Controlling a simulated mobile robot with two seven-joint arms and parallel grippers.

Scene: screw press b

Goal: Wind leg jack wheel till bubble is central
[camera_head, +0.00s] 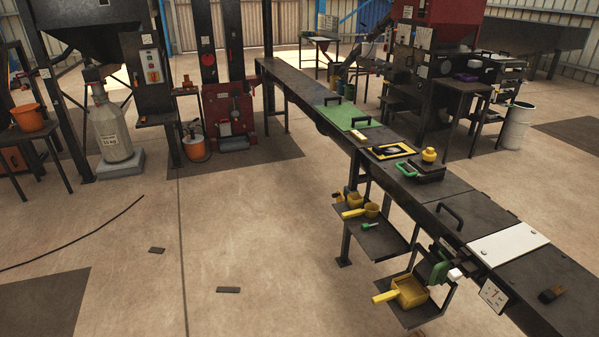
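Neither of my grippers shows in the head view. No leg jack wheel and no level bubble can be made out with certainty at this distance. A red machine (225,112) stands at the back left between dark posts, with small round parts too small to identify. A long dark bench (300,82) runs from the back middle to the lower right. Below its near part is a dark green and black device (433,268) with a pale knob; I cannot tell what it is.
A yellow scoop-like container (408,292) sits on a low shelf under the bench. A green mat (347,115) and a white plate (508,244) lie on the bench top. A grey canister (109,130) stands at left. Open floor (250,235) fills the middle, with small dark pieces on it.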

